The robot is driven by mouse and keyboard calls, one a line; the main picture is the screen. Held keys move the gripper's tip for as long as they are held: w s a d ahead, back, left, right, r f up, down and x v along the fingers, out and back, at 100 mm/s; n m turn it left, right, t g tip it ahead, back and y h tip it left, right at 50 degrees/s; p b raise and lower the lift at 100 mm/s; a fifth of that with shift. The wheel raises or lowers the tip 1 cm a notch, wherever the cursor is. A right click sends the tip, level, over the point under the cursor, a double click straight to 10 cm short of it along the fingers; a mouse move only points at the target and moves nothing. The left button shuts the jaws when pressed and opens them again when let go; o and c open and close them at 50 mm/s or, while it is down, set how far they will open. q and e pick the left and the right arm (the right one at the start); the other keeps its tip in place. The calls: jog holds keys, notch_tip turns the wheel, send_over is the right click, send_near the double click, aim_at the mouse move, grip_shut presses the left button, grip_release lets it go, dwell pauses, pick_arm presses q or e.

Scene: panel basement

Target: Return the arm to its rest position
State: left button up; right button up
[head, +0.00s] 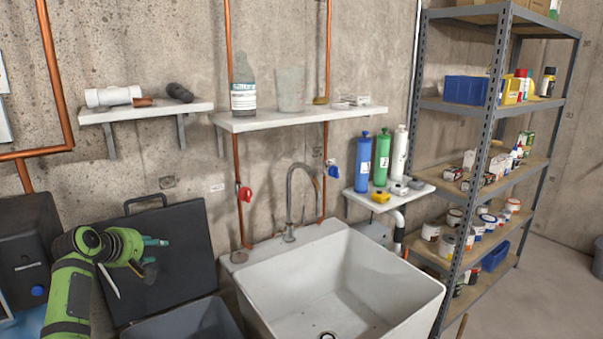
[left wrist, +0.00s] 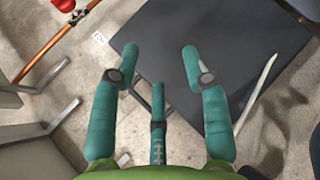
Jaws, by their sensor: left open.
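My left arm is green and comes in from the lower left in the head view. Its left gripper (head: 150,250) has teal fingers and is in front of a dark upright panel (head: 185,240) beside the sink. In the left wrist view the fingers of the left gripper (left wrist: 160,65) stand apart with nothing between them. The dark panel (left wrist: 215,45) shows beyond the fingertips there. My right gripper is not in view.
A white sink (head: 395,320) with a faucet stands right of the arm. A grey bin (head: 190,325) is below the panel. A metal rack (head: 490,120) with several cans stands at the right.

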pick_arm(q)
jog(key=s+d+f+m+g+y, duration=0.15)
jog(key=s+d+f+m, duration=0.35)
jog(key=s+f, duration=0.7)
jog(key=s+d+f+m+g, duration=0.3)
jog(key=s+d+f+m, duration=0.25)
jog(key=s+f, duration=0.6)
jog(key=s+d+m+g, duration=0.2)
jog(key=s+d+m, duration=0.15)
jog(key=s, duration=0.85)
jog(key=s+d+m+g, duration=0.1)
jog(key=s+d+m, duration=0.25)
jog(key=s, duration=0.95)
notch_tip(320, 180, down, 26)
jog(key=s+g, duration=0.1)
jog(key=s, duration=0.1)
jog(key=s+a+f+g+b, duration=0.1)
jog(key=s+a+f, duration=0.1)
jog(key=s+f, duration=1)
jog(key=s, duration=0.3)
jog(key=shift+s+f+y, duration=0.15)
jog(key=shift+f+y, duration=0.2)
jog(key=shift+f, duration=0.05)
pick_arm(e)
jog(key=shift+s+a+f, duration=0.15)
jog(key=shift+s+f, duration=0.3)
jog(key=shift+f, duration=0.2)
